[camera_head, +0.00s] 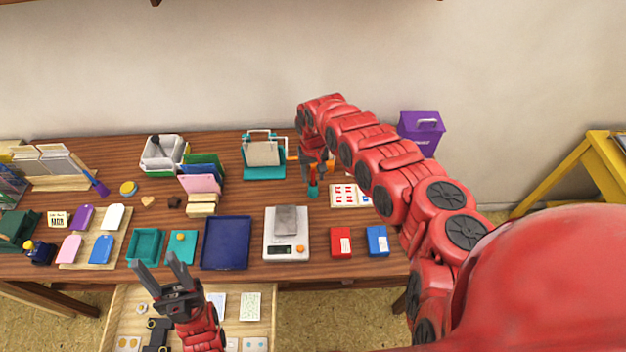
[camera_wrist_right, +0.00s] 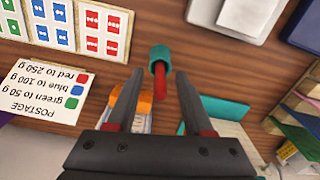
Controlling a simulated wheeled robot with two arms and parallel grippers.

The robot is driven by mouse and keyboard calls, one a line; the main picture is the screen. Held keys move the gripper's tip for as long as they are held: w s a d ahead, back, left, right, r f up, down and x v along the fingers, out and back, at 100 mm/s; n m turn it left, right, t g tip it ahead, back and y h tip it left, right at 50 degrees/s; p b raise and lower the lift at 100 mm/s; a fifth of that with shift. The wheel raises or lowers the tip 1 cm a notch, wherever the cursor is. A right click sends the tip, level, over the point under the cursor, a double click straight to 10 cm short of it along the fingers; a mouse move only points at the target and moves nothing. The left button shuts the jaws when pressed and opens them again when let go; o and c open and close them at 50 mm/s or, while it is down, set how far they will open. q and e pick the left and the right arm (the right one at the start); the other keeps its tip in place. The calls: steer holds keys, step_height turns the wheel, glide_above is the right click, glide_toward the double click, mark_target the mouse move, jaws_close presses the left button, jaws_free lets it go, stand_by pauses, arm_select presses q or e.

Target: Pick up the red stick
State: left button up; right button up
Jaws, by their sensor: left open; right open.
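The red stick (camera_wrist_right: 160,84) shows in the right wrist view as a short red rod with a teal end piece (camera_wrist_right: 160,53). It lies in line with the gap between the fingers of my right gripper (camera_wrist_right: 160,74), which is open. I cannot tell whether either finger touches it. In the head view my right gripper (camera_head: 313,175) points down at the back of the table, just above the teal piece (camera_head: 313,190); the red part is hard to make out there. My left gripper (camera_head: 161,274) is open and empty, over the front edge near the drawer.
A teal stand (camera_head: 264,172) is left of my right gripper, and a stamp card (camera_head: 350,195) is right of it. A postage sign (camera_wrist_right: 43,88) lies close by. A scale (camera_head: 286,247) and blue tray (camera_head: 226,256) are nearer the front. An open drawer (camera_head: 262,307) is below.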

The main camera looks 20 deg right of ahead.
steer(key=shift+f, duration=0.25)
steer(key=shift+c, duration=0.4)
jaws_close()
steer(key=shift+r, duration=0.5)
steer(key=shift+r+b, duration=0.9)
steer(key=shift+r, duration=3.65)
